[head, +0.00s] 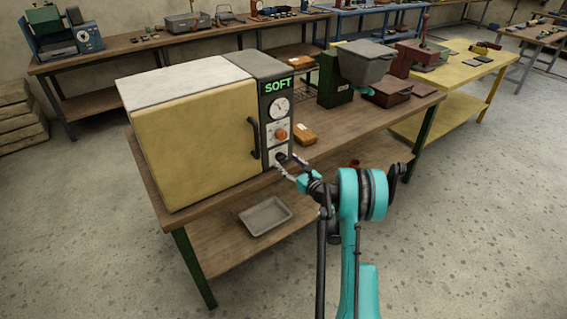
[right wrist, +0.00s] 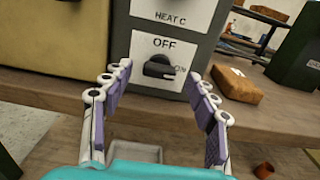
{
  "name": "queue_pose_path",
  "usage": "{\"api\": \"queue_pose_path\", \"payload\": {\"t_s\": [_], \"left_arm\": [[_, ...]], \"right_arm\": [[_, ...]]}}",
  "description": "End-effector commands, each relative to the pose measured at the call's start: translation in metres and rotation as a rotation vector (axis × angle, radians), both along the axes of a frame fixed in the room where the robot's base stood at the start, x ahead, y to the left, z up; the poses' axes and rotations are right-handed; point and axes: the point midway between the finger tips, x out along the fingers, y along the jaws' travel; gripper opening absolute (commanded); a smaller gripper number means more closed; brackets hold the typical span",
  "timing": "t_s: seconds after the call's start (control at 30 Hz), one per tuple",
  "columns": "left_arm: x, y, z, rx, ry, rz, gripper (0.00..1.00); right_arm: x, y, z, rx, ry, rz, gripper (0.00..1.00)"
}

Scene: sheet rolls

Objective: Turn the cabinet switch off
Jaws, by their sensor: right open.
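The cabinet (head: 195,135) is a yellow box with a pale top and a grey control panel on its right side. The black switch knob (right wrist: 158,67) sits low on the panel, on a white plate with OFF above it and ON at its right. The knob lies roughly sideways, its right end near ON. My right gripper (right wrist: 160,92) is open and empty, just in front of and below the switch, fingers apart on both sides. My left gripper is not in view.
Above the switch are an orange knob (head: 282,135), a dial (head: 280,108) and a lit SOFT sign (head: 278,86). A black door handle (head: 253,138) stands out left of the panel. An orange-brown block (right wrist: 236,85) lies right of the panel on the wooden bench (head: 345,133).

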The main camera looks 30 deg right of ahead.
Motion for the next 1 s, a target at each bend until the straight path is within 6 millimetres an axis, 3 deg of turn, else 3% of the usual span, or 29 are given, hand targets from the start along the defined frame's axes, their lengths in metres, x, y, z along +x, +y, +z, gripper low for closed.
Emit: {"api": "queue_pose_path", "payload": {"t_s": [0.2, 0.5, 0.7, 1.0], "left_arm": [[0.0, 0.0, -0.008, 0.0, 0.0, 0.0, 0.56], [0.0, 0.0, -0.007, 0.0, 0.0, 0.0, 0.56], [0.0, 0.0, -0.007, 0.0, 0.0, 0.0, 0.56], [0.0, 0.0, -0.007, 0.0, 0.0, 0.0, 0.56]], "right_arm": [[0.023, 0.002, -0.001, -0.001, 0.0, 0.0, 0.59], [0.026, 0.002, 0.001, -0.002, 0.001, 0.0, 0.59], [0.026, 0.002, 0.001, -0.002, 0.001, 0.0, 0.09], [0.026, 0.002, 0.001, -0.02, -0.002, 0.0, 0.09]]}}
